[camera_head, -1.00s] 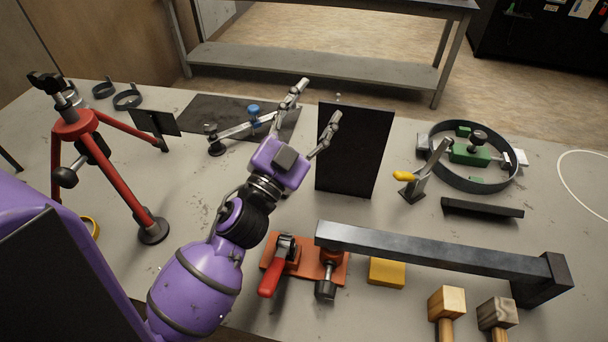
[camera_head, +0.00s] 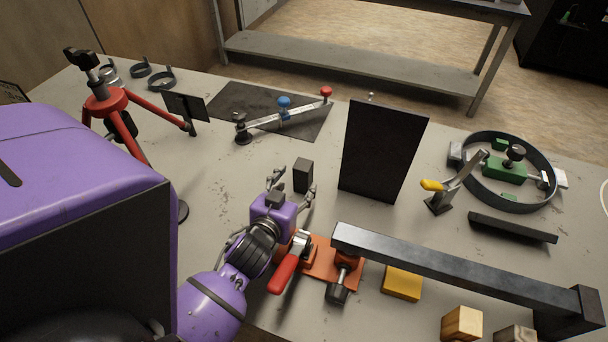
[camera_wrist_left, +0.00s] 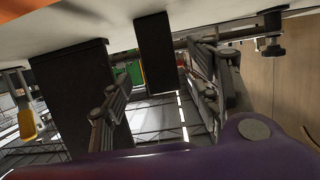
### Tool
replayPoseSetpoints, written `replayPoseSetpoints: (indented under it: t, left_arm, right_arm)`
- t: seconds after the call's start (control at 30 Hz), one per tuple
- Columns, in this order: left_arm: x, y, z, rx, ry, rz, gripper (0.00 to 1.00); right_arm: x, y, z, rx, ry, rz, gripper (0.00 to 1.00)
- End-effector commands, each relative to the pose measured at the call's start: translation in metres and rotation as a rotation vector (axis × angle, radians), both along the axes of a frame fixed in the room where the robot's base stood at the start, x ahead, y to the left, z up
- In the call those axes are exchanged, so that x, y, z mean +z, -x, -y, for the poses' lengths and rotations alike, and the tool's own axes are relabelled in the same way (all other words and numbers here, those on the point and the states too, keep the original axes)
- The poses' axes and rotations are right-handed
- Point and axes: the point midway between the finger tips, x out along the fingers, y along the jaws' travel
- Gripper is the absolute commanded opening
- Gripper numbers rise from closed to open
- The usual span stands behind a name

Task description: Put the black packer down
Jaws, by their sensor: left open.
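The black packer (camera_head: 303,175) is a small dark block standing upright on the grey table, left of the tall black plate (camera_head: 382,150). My left gripper (camera_head: 291,187) is open, low over the table on the near side of the packer. Its two fingers are spread, and I see nothing gripped between them. In the left wrist view, where the table is at the top, a dark block that looks like the packer (camera_wrist_left: 156,52) shows beyond the parted fingers (camera_wrist_left: 165,85). Whether a fingertip touches it I cannot tell. My right gripper is not in view.
A red-handled clamp (camera_head: 288,268) on an orange base and a dark steel bar (camera_head: 450,262) lie close on the near right. A red tripod (camera_head: 108,100) stands left. A dark mat (camera_head: 235,98) lies behind.

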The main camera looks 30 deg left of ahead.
Motion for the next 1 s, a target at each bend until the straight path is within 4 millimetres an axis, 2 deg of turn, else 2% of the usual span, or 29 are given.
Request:
replayPoseSetpoints:
  t: [0.17,0.43,0.73,0.77,1.0]
  left_arm:
    - [-0.002,-0.014,-0.004,0.001,-0.002,0.002,0.56]
    - [-0.014,-0.052,-0.013,0.0,-0.001,0.002,0.56]
    - [-0.017,-0.057,-0.014,0.001,0.0,0.0,0.56]
    - [-0.017,-0.057,-0.014,0.001,0.0,0.0,0.55]
    - [-0.017,-0.057,-0.014,0.001,0.0,0.0,0.23]
  right_arm:
    - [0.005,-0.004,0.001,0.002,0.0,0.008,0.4]
    - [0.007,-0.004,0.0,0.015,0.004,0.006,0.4]
    - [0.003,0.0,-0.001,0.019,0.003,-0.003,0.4]
    - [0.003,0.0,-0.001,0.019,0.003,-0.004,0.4]
    - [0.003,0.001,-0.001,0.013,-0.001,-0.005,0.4]
